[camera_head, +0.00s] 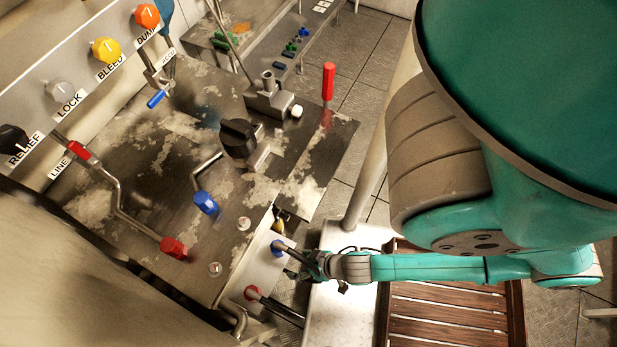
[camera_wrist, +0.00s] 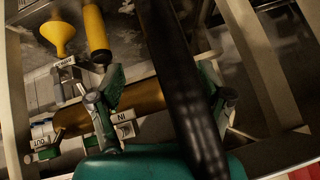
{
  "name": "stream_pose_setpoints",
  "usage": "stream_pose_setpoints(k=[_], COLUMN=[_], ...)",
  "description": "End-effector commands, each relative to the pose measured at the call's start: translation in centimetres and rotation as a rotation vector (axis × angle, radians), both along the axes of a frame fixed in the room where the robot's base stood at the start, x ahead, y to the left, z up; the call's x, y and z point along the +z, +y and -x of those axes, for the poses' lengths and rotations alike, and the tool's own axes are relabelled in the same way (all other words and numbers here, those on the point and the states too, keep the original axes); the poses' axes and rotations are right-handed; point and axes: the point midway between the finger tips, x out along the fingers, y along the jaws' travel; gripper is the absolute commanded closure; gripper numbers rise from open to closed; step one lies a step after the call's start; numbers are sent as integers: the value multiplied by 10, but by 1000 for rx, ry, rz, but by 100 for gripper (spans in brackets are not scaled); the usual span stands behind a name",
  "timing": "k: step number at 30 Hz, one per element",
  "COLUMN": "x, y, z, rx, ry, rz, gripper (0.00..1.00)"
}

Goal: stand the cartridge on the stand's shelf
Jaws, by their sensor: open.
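In the wrist view my gripper (camera_wrist: 166,88) is open, its two green fingers spread wide. An amber cylinder (camera_wrist: 75,119) lies across behind the fingers, with a white end marked OUT and a tag marked IN; it looks like the cartridge, but I cannot be sure. The black hose-like bar in front hides its right part. I see no contact between fingers and cylinder. In the head view my gripper (camera_head: 302,268) is low beside the console's front edge, and no cartridge shows there. I cannot make out the stand's shelf for certain.
A thick black bar (camera_wrist: 187,80) crosses the wrist view. A yellow funnel (camera_wrist: 58,36) and yellow cylinder (camera_wrist: 95,30) are at upper left. Pale posts (camera_wrist: 251,55) flank the space. In the head view are the console (camera_head: 165,205), a red-ended lever (camera_head: 327,82) and a wooden slatted platform (camera_head: 447,320).

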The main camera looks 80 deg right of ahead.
Motion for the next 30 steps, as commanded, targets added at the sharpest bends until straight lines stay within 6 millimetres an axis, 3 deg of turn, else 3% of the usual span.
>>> stream_pose_setpoints(k=[1, 9, 12, 15, 20, 30], x=[28, 183, 235, 274, 305, 307], y=[2, 11, 10, 9, 7, 7], z=[8, 22, 23, 24, 25, 24], rx=[43, 222, 252, 268, 275, 276], ry=[-50, -346, -438, -503, -553, -558], rz=[16, 182, 259, 323, 377, 384], gripper=[22, 22, 22, 22, 22, 22])
